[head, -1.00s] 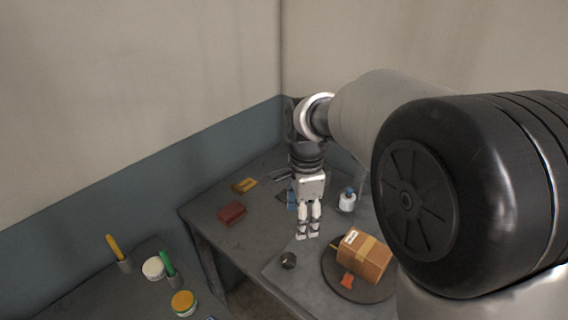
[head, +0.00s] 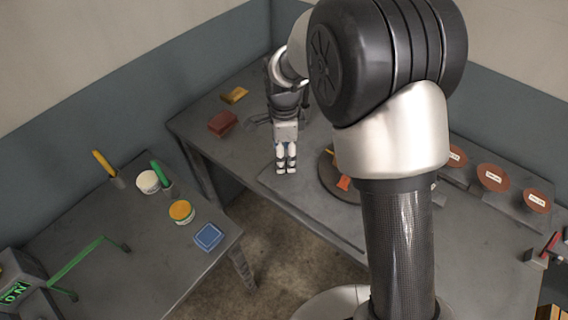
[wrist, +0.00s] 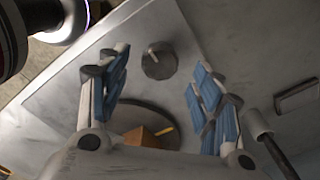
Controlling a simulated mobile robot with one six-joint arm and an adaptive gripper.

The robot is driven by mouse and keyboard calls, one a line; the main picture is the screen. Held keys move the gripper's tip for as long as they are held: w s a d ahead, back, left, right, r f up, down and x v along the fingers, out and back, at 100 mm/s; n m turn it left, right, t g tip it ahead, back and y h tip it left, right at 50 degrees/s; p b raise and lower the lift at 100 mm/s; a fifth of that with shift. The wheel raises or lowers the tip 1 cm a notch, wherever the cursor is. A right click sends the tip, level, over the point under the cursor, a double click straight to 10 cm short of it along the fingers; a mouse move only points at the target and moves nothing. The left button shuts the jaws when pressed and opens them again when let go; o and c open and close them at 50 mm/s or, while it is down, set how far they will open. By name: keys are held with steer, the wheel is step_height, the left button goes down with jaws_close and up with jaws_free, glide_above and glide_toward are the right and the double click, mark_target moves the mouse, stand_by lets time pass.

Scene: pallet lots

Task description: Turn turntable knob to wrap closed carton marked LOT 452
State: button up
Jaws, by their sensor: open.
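The knob (wrist: 159,62) is a round grey dial with a pale pointer bar, beside the turntable on a grey plate. In the wrist view it lies between and beyond the fingers of my gripper (wrist: 160,88), which are open with blue pads. The dark round turntable (wrist: 126,113) bears a brown carton (wrist: 144,138), partly cut off by my gripper body. In the head view my gripper (head: 286,171) points down over the plate and the knob does not show. The turntable (head: 329,185) is partly behind my arm, and the carton's marking cannot be read.
A red block (head: 222,124) and a yellow block (head: 234,95) lie at the table's back left. Round red-brown labelled pieces (head: 493,177) sit at right. The side table holds jars (head: 181,211), a blue box (head: 208,237) and a green-armed device (head: 88,262).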

steer(key=shift+f+b, duration=0.4)
steer(key=shift+f, duration=1.35)
steer(key=shift+c, duration=0.6)
steer(key=c, duration=1)
